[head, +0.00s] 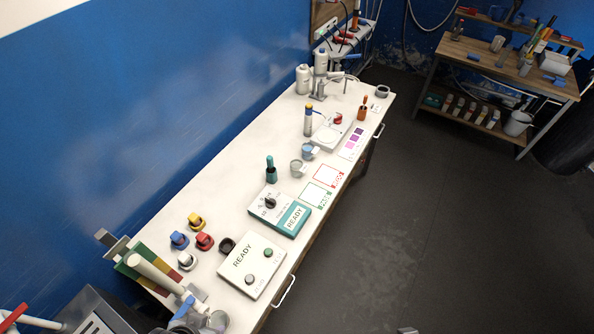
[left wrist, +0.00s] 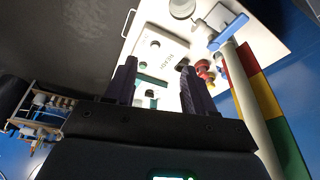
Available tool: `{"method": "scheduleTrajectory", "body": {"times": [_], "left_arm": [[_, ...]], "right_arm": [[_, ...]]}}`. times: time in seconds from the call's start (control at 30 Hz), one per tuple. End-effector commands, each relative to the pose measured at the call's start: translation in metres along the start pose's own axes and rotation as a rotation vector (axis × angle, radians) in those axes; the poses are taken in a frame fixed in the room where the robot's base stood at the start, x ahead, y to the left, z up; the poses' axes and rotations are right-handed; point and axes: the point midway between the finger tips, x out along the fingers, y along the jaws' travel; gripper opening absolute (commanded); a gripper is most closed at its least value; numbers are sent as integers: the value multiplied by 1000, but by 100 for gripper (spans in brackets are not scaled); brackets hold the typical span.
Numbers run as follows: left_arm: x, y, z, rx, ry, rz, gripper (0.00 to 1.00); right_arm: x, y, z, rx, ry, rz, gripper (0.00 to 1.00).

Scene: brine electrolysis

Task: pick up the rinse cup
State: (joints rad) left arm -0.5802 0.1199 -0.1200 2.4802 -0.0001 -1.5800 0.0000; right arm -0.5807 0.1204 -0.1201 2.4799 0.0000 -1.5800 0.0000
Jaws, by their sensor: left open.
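No cup carries a label I can read as rinse cup. A round translucent grey cup (head: 218,320) stands at the near end of the white bench, beside the blue-handled tap; it also seems to show in the left wrist view (left wrist: 182,8). A small grey cup (head: 296,168) and a blue cup (head: 308,151) stand mid-bench. My left gripper (left wrist: 158,85) is open and empty, its two dark fingers apart, with the bench beyond them. It does not show clearly in the head view. My right gripper is not in view.
A white pipe (head: 155,275) with a blue handle (head: 184,308) rises at the near left. Two READY boxes (head: 252,264) (head: 282,211) and several coloured knobs (head: 204,241) stand on the bench (head: 220,196). The blue wall runs along its far side. The floor (head: 400,230) is clear.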

Motion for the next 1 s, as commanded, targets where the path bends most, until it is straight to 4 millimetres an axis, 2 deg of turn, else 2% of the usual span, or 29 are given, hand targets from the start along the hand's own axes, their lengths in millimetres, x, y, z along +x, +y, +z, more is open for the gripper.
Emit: {"method": "scheduleTrajectory", "body": {"times": [0.03,0.2,0.23,0.63,0.77,1.0], "left_arm": [[0,0,0,0,0,0,62],[0,0,0,0,0,0,88],[0,0,0,0,0,0,91],[0,0,0,49,1,0,91],[0,0,-7,144,35,-3,91],[1,-1,-31,390,164,-34,91]], "right_arm": [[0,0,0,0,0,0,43],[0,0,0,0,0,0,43],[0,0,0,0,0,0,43],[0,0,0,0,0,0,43],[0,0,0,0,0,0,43],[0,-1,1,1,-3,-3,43]]}}
